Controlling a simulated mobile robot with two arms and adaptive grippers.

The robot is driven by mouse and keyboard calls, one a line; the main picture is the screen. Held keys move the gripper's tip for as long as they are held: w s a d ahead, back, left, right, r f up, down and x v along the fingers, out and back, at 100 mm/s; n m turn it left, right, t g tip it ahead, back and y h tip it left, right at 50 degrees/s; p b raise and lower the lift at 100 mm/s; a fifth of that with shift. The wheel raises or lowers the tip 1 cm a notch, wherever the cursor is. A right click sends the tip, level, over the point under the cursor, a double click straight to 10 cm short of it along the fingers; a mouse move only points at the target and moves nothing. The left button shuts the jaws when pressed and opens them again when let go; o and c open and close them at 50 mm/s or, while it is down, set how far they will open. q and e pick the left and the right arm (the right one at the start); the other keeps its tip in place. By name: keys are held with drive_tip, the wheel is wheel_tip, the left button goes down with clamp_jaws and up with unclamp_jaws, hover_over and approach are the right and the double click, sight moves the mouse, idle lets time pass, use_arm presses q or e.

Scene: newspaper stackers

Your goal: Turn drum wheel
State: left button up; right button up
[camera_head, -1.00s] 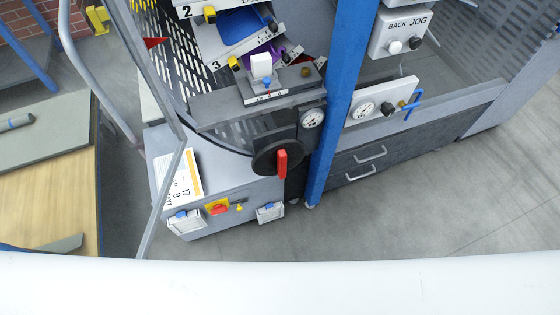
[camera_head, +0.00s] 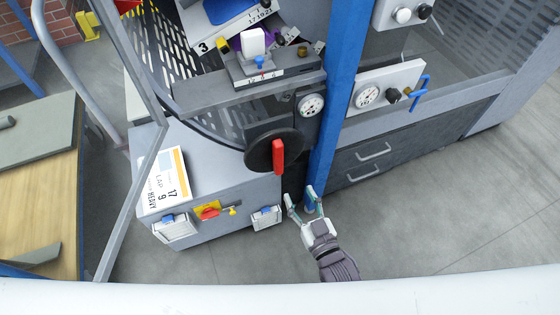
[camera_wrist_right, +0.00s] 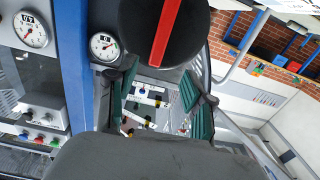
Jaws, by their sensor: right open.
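The drum wheel is a black round disc (camera_head: 262,150) with a red upright handle (camera_head: 278,158), mounted on the front of the machine left of the blue post. My right gripper (camera_head: 299,195) is open and empty, below and slightly right of the wheel, apart from it in the head view. In the right wrist view the black wheel (camera_wrist_right: 195,38) with its red bar (camera_wrist_right: 166,30) fills the top centre, beyond the two green-padded fingers (camera_wrist_right: 158,75). The wheel's upper part is cut off there. My left gripper is not in view.
A blue post (camera_head: 335,110) stands just right of the wheel, with a round gauge (camera_head: 311,104) between them. A grey cabinet (camera_head: 210,170) with a red switch (camera_head: 208,210) is at the lower left. Dark drawers (camera_head: 390,150) are right of the post. The floor at lower right is clear.

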sight(280, 155)
drive_tip(key=x, duration=0.9)
drive_tip(key=r+x, duration=0.1)
drive_tip(key=x, duration=0.4)
drive_tip(key=shift+a, duration=0.1)
drive_tip(key=shift+c, duration=0.2)
clamp_jaws()
drive_tip(key=shift+s, duration=0.1)
